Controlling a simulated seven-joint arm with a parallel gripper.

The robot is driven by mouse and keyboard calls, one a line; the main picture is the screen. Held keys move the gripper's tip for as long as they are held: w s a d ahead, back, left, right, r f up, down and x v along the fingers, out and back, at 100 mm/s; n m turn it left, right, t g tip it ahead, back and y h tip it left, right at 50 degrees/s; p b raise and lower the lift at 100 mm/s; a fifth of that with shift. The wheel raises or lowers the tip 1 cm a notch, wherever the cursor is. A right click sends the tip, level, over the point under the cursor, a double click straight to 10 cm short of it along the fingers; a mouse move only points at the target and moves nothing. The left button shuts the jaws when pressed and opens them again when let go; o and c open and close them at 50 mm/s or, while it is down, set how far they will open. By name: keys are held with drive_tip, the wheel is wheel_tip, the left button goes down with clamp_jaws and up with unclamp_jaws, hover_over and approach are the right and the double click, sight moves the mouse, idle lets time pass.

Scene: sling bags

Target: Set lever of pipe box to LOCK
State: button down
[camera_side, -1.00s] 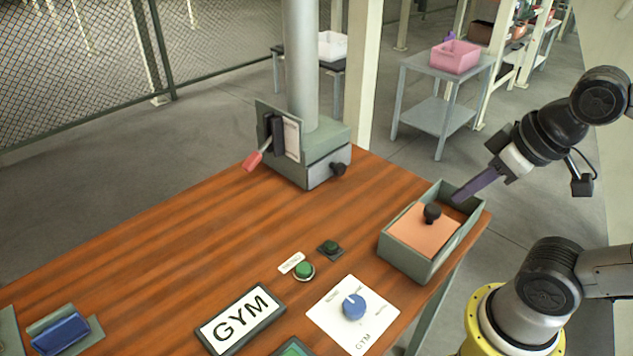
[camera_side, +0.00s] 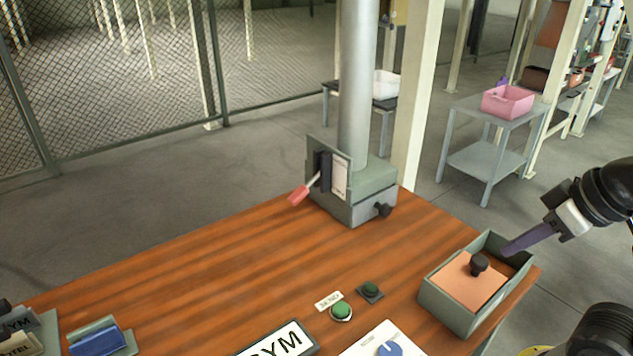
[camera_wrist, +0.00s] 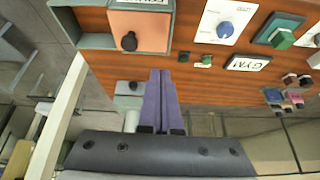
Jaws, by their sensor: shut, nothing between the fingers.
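The pipe box (camera_side: 352,197) is a grey-green box with a pipe (camera_side: 357,85) rising from it, at the far corner of the wooden table. On its left face is a plate with a dark mount and a lever with a red handle (camera_side: 299,195), which slants down and to the left. Any lettering on the plate is too small to read. My gripper (camera_side: 506,250) is shut and empty, above the right edge of the open-topped box, well to the right of the lever. In the wrist view its purple fingers (camera_wrist: 160,85) are together. The pipe box (camera_wrist: 130,90) shows partly beside them.
A grey open-topped box (camera_side: 450,304) with an orange lid and black knob (camera_side: 479,263) stands at the table's right edge. Green buttons (camera_side: 341,311), a blue dial (camera_side: 390,348) and a GYM sign (camera_side: 281,341) lie in front. The middle of the table (camera_side: 230,265) is clear.

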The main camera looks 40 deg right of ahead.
drive_tip(key=w+a+r+m+t, duration=0.1)
drive_tip(key=w+r+m+t, duration=0.45)
drive_tip(key=w+m, duration=0.55)
drive_tip(key=w+a+r+m+t, duration=0.1)
drive_tip(key=w+r+m+t, duration=0.3)
drive_tip(key=w+r+m, duration=0.6)
drive_tip(key=w+f+m+t+h, duration=0.2)
drive_tip(key=w+f+m, duration=0.65)
drive_tip(key=w, duration=0.35)
drive_tip(key=w+a+f+g, duration=0.1)
drive_tip(key=f, duration=0.7)
drive_tip(key=a+f+m, duration=0.1)
drive_tip(key=a+f, duration=0.1)
drive_tip(key=f, duration=0.6)
drive_tip(key=w+a+f+m+g, duration=0.1)
drive_tip(key=a+f, duration=0.1)
drive_tip(key=f, duration=0.7)
drive_tip(key=shift+w+g+h, duration=0.3)
drive_tip(key=shift+g, duration=0.05)
drive_tip(key=shift+a, duration=0.2)
drive_tip(key=shift+r, duration=0.1)
